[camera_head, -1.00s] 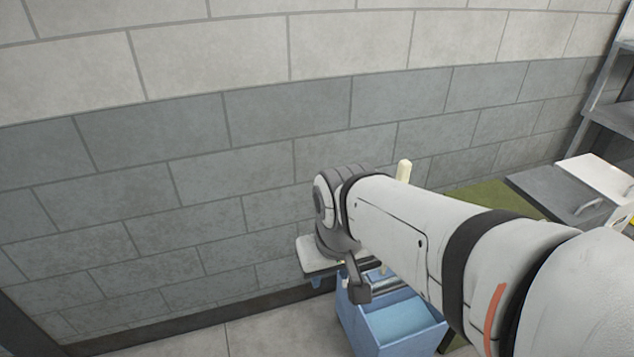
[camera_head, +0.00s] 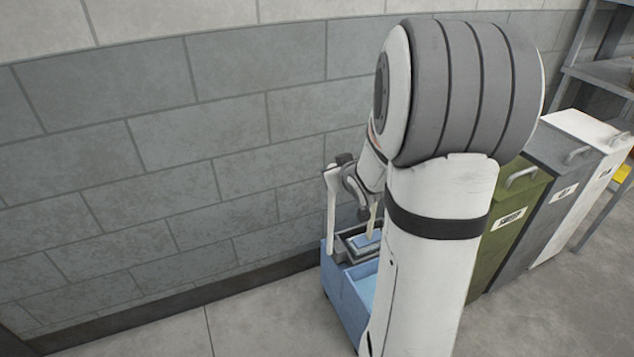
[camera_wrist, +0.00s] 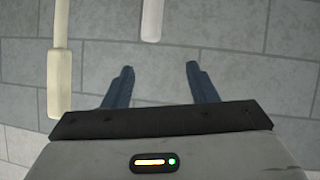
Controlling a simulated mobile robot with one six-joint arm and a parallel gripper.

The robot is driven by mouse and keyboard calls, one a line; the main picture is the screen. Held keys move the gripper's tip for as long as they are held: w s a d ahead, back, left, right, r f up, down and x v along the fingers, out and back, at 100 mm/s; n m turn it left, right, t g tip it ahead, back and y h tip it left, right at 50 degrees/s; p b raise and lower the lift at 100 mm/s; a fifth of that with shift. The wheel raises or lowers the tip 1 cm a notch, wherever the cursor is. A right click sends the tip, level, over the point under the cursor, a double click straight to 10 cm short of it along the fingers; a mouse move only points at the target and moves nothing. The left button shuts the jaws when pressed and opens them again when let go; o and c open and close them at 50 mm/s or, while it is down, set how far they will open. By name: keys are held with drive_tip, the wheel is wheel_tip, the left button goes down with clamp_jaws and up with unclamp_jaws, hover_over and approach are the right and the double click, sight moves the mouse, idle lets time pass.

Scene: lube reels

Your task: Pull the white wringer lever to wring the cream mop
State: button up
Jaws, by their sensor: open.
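The white wringer lever (camera_head: 331,215) stands upright at the left side of the blue mop bucket (camera_head: 345,302). The cream mop handle (camera_head: 372,222) rises from the wringer to its right, partly hidden by my arm. In the wrist view my gripper (camera_wrist: 160,84) is open and empty. The rounded end of the white lever (camera_wrist: 152,20) shows past the fingertips, in line with the gap between them and apart from both. The cream mop handle (camera_wrist: 59,70) is left of the fingers.
A block wall (camera_head: 130,200) stands close behind the bucket. The floor at front left is clear.

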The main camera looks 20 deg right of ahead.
drive_tip(key=w+d+f+n+t+y+b, duration=0.1)
drive_tip(key=d+f+t+y+b, duration=0.15)
drive_tip(key=f, duration=0.35)
drive_tip(key=w+d+f+t+y+b, duration=0.1)
drive_tip(key=d+f+t+y+b, duration=0.1)
drive_tip(key=f+t+y+b, duration=0.3)
drive_tip(key=w, duration=0.2)
drive_tip(key=w+a+g+h, duration=0.1)
drive_tip(key=w, duration=0.2)
drive_tip(key=w+g+h, duration=0.1)
drive_tip(key=w, duration=0.1)
drive_tip(key=shift+w+a+f+h, duration=0.2)
drive_tip(key=shift+a+f+h, duration=0.05)
drive_tip(key=shift+a+f, duration=0.15)
